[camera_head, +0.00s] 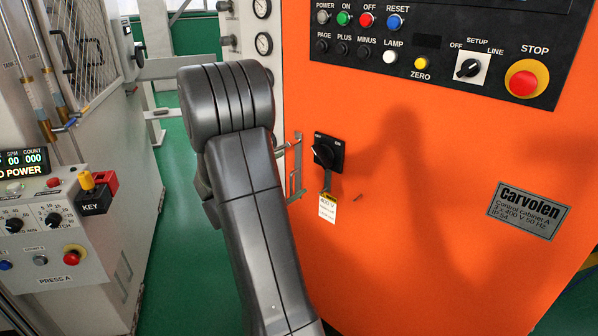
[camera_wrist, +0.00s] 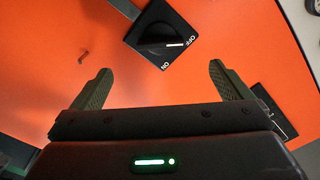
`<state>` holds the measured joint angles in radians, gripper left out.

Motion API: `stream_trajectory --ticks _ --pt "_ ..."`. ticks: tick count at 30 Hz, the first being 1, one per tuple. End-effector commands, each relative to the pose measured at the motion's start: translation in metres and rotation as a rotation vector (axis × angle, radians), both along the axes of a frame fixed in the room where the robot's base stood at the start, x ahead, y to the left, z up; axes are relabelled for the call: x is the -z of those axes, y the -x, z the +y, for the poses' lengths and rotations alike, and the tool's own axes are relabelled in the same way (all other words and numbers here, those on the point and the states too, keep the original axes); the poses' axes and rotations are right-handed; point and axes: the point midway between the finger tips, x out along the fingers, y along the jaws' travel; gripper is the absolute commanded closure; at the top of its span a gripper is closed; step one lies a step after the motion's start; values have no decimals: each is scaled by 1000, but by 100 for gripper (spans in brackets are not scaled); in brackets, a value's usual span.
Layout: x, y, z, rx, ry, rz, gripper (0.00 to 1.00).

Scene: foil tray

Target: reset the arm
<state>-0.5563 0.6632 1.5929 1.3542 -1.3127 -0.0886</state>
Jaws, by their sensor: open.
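My gripper (camera_wrist: 162,88) shows in the wrist view with its two fingers spread wide apart and nothing between them. It faces the orange cabinet front. A black rotary switch (camera_wrist: 160,35) with ON and OFF marks lies beyond the fingertips, apart from them. In the head view my dark grey arm rises in the middle and the gripper itself is hidden. The same rotary switch (camera_head: 327,152) shows there just right of my arm, with a tag (camera_head: 327,207) hanging below it.
The orange control cabinet (camera_head: 430,240) fills the right side, with a button panel (camera_head: 420,45) at its top and a red stop button (camera_head: 523,83). A metal latch (camera_head: 296,165) sits near the switch. A grey press console (camera_head: 50,220) stands at the left. Green floor (camera_head: 185,260) lies between.

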Motion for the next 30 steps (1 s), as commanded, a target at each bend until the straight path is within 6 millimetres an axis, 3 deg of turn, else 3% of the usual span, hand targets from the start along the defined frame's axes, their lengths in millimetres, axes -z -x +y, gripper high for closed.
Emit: stream_trajectory --ticks 6,17,23,30 --pt "0 8 6 1 0 0 2" --pt "0 5 3 3 0 0 2" --pt "-1 -16 -15 6 -1 -1 2" --pt "-1 -54 -45 6 -1 -1 2"
